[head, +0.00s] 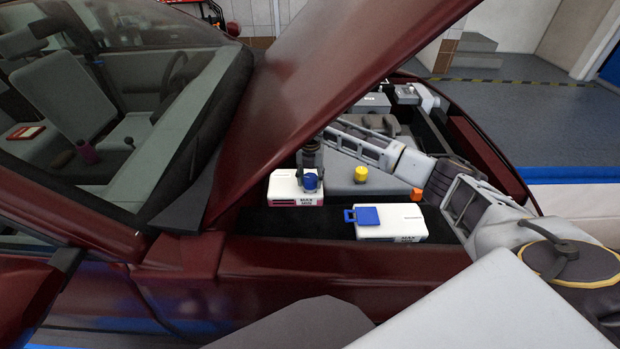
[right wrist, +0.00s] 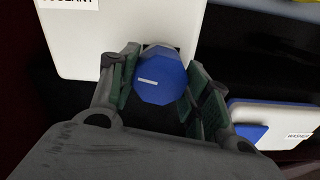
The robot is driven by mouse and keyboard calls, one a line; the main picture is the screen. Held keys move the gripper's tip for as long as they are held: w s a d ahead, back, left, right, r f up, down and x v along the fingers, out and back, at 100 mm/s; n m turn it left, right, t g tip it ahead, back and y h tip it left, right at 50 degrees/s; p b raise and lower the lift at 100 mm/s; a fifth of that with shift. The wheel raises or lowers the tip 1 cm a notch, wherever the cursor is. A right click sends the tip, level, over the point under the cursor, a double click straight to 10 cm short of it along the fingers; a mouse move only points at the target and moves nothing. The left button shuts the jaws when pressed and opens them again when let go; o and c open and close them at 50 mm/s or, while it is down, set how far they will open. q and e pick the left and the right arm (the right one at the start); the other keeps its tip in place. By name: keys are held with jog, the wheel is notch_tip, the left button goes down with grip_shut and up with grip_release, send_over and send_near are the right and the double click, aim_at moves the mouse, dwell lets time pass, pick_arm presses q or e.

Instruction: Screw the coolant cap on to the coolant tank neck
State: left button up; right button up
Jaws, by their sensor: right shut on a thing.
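The coolant tank (head: 283,190) is a white box in the engine bay, with red and dark marks on its front. In the right wrist view it is the white block (right wrist: 70,45) at the top left, with a partly cut-off label. The coolant cap (head: 310,182) is blue; the right wrist view shows its faceted top (right wrist: 162,76). My right gripper (head: 310,168) points down from above and is shut on the cap, its fingers either side of it. The cap is at the tank's right end. The neck is hidden, so I cannot tell how it sits. My left gripper is not in view.
A white washer tank (head: 397,222) with a blue flap lid stands to the right and nearer. A yellow cap (head: 361,174) is behind it. The raised dark red hood (head: 325,75) slopes overhead on the left. The fender edge (head: 330,258) runs along the front.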

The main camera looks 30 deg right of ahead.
jog(key=o, duration=0.8)
jog(key=shift+s+a+f, duration=0.1)
jog(key=shift+s+f, duration=0.15)
jog(key=shift+f, duration=0.05)
jog(key=shift+c, duration=0.2)
jog(key=o, duration=0.4)
jog(key=shift+r, duration=0.25)
jog(key=shift+c, duration=0.2)
jog(key=shift+w, duration=0.1)
